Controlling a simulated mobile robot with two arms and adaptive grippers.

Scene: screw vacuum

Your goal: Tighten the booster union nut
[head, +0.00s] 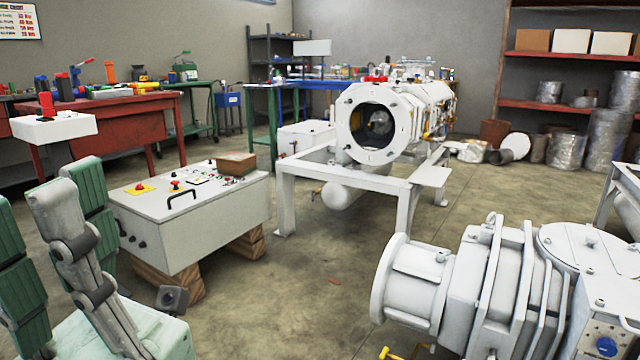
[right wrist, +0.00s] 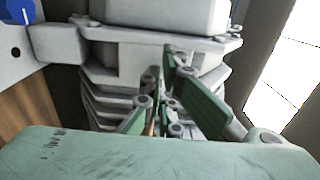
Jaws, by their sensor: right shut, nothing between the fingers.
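I cannot pick out the booster union nut in either view. A large white pump body (head: 470,280) with a round end flange stands at the lower right of the head view, and may be the booster. My right gripper (right wrist: 163,110) shows in the right wrist view with its green fingers shut and empty, in front of a ribbed grey-white housing (right wrist: 125,65). I cannot tell whether the fingers touch the housing. My left gripper (head: 62,215) stands at the lower left of the head view, apart from the pump.
A white control box (head: 195,225) on wooden blocks stands beside my left gripper. A white frame (head: 350,180) carries a long vacuum chamber (head: 375,125) behind. A blue knob (head: 607,346) is on the pump at the right edge.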

